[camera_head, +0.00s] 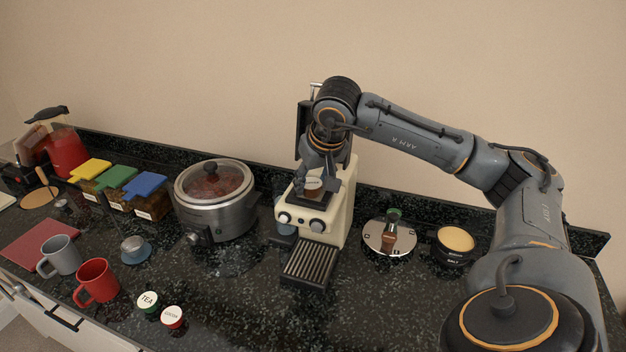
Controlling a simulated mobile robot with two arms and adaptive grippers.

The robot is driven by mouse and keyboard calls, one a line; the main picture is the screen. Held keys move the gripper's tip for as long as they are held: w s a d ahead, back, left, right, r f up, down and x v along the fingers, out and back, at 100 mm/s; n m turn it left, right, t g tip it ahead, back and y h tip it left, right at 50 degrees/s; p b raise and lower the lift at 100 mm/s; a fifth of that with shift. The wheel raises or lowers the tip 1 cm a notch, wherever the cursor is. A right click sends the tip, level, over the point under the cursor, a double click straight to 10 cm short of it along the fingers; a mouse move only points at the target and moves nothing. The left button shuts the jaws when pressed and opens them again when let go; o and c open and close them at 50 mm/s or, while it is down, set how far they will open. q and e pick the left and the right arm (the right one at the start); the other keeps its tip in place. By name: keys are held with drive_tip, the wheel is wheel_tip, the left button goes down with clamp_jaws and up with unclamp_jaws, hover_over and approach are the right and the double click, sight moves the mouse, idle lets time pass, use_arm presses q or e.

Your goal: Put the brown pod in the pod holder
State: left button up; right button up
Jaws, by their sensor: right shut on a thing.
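My right gripper (315,172) is over the top of the cream coffee machine (333,218), with its fingers pointing down. It is shut on a small pale-and-brown labelled piece (313,184), which I take to be the brown pod. The fingers hide part of it. The piece is right at the dark top of the machine, and I cannot tell whether it touches it or is inside an opening. My left gripper is out of view.
A steel slow cooker (217,214) stands left of the machine. A black salt tub (453,248) is right of the holder. Tea (148,300) and cocoa (172,315) tubs and two mugs are at front left. The front middle counter is clear.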

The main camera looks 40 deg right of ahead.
drive_tip(key=shift+f, duration=0.2)
drive_tip(key=o, duration=0.8)
drive_tip(key=shift+c, duration=0.2)
drive_tip(key=shift+s+r, duration=0.1)
drive_tip(key=shift+r, duration=0.45)
drive_tip(key=v, duration=1.1)
drive_tip(key=shift+b, duration=0.45)
drive_tip(key=shift+s+r, duration=0.1)
drive_tip(key=shift+r, duration=0.05)
